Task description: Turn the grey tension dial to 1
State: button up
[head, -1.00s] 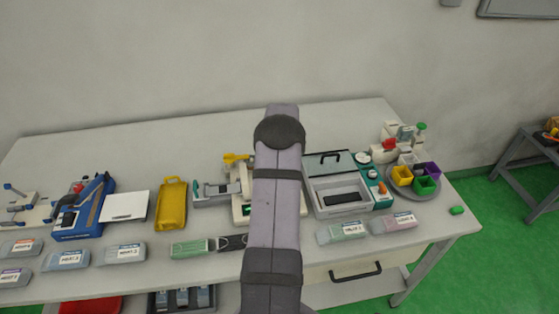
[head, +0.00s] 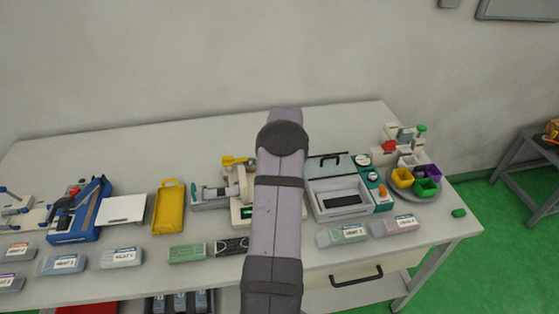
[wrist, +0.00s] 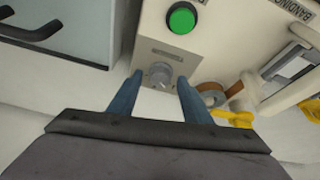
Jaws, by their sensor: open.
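The grey tension dial (wrist: 160,73) is a small round knob on the cream front of the banding machine, below a green button (wrist: 181,18) in the wrist view. A small label sits between the dial and the button, too blurred to read. My gripper (wrist: 158,81) is open, with one blue finger to each side of the dial. I cannot tell whether the fingers touch it. In the head view my arm covers the gripper and the dial; part of the cream machine (head: 239,200) shows left of the arm.
A yellow part (wrist: 236,117) and a brown roll (wrist: 210,95) lie close right of my fingers. In the head view, an open lidded case (head: 338,200) stands right of my arm and a yellow case (head: 168,209) left.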

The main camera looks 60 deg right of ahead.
jog(key=b+v, duration=0.2)
jog(key=v, duration=0.5)
jog(key=shift+r, duration=0.2)
dwell(0.4)
jog(key=w+a+r+n+y+p, duration=0.1)
jog(key=w+a+r+p, duration=0.15)
jog(key=a, duration=0.65)
jog(key=w+a+r+n+g+y+p, duration=0.1)
jog(key=w+a+r+p, duration=0.15)
jog(key=a, duration=0.65)
jog(key=w+a+r+n+p, duration=0.1)
jog(key=a+r+p, duration=0.15)
jog(key=a, duration=0.65)
jog(key=s+a+r+n+g+y+p, duration=0.15)
jog(key=s+a+p, duration=0.25)
jog(key=s+a, duration=0.6)
jog(key=s+a+r+n+g+h+p, duration=0.1)
jog(key=s+a+r+n+p, duration=0.35)
jog(key=a, duration=0.85)
notch_tip(320, 180, down, 54)
jog(key=s+m+b, duration=0.1)
jog(key=m+b, duration=0.1)
jog(key=b, duration=5.2)
jog(key=shift+s+a, duration=0.15)
jog(key=shift+s, duration=0.1)
jog(key=shift+r+y, duration=0.1)
jog(key=shift+y, duration=0.15)
